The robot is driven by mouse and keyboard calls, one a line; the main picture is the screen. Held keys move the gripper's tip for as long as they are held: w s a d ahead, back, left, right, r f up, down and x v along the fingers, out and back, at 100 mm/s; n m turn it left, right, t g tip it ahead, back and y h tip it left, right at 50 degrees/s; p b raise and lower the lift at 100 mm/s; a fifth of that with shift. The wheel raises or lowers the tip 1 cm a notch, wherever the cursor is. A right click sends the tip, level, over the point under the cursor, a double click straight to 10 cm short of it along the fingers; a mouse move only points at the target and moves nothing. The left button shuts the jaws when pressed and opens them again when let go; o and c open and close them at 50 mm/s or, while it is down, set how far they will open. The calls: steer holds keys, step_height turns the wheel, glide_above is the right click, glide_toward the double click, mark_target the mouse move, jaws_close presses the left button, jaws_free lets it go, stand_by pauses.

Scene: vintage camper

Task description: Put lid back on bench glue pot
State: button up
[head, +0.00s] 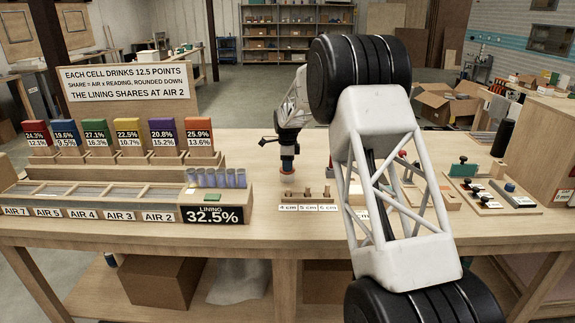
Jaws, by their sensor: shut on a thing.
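My gripper (287,172) points down over the middle of the bench, just behind the small dowel rack. It is shut on a small reddish thing at its tips. The thing is too small here to tell whether it is the lid. I cannot make out the glue pot for certain. My large white arm link covers the bench right of the rack and may hide it.
The wooden dowel rack (312,199) with size labels stands below my gripper. At left are the colored cards (82,133), a long slotted tray (95,197) and the lining box (215,214). A tray with black knobs (493,203) and a black cylinder (503,138) stand at right.

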stand_by(0.4)
steer(key=o, duration=1.5)
steer(key=shift+r, duration=3.45)
jaws_close()
steer(key=shift+f, duration=2.3)
